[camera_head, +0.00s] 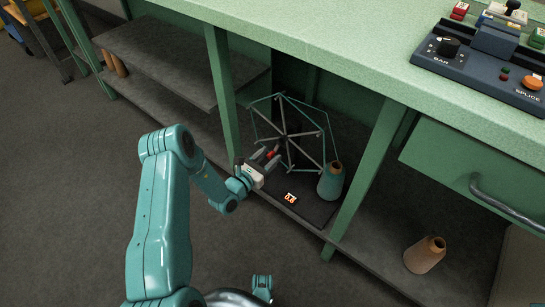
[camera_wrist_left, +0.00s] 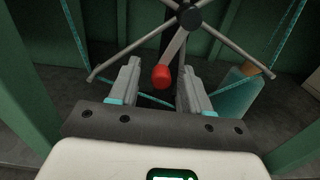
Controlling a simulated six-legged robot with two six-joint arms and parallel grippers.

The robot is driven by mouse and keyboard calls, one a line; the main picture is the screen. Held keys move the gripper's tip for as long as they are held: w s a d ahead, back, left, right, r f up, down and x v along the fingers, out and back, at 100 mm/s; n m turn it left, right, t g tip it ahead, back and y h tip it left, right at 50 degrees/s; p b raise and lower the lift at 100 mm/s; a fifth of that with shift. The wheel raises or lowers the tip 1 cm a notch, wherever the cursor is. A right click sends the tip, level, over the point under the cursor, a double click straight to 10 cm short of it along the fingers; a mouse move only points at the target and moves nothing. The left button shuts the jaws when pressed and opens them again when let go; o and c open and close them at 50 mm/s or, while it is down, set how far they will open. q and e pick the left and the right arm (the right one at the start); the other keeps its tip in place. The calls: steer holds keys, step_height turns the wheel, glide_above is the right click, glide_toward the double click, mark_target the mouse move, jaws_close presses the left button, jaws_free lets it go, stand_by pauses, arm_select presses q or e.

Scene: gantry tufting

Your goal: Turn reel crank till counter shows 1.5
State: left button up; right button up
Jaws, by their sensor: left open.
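The reel (camera_head: 284,134) is a grey-spoked wheel with teal yarn around it, standing inside the green bench's lower bay; its spokes and hub (camera_wrist_left: 190,18) also show in the left wrist view. The crank ends in a red knob (camera_wrist_left: 161,77), which also shows in the head view (camera_head: 271,154). My left gripper (camera_head: 269,157) is open at the reel's near left side. In the left wrist view the knob lies between its two spread fingers, with a gap on both sides. The counter (camera_head: 291,198) has lit orange digits, too small to read surely.
A teal yarn cone (camera_head: 330,182) stands right of the reel, and a brown cone (camera_head: 425,254) further right on the lower shelf. Green bench posts (camera_head: 366,170) flank the bay. A dark control panel (camera_head: 478,68) sits on the bench top (camera_head: 330,40). The left floor is clear.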

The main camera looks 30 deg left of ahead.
arm_select(q)
steer(key=shift+w+d, duration=0.15)
steer(key=shift+w, duration=0.95)
steer(key=shift+c, duration=0.3)
jaws_close()
steer(key=shift+s+a, duration=0.1)
steer(key=shift+a, duration=0.1)
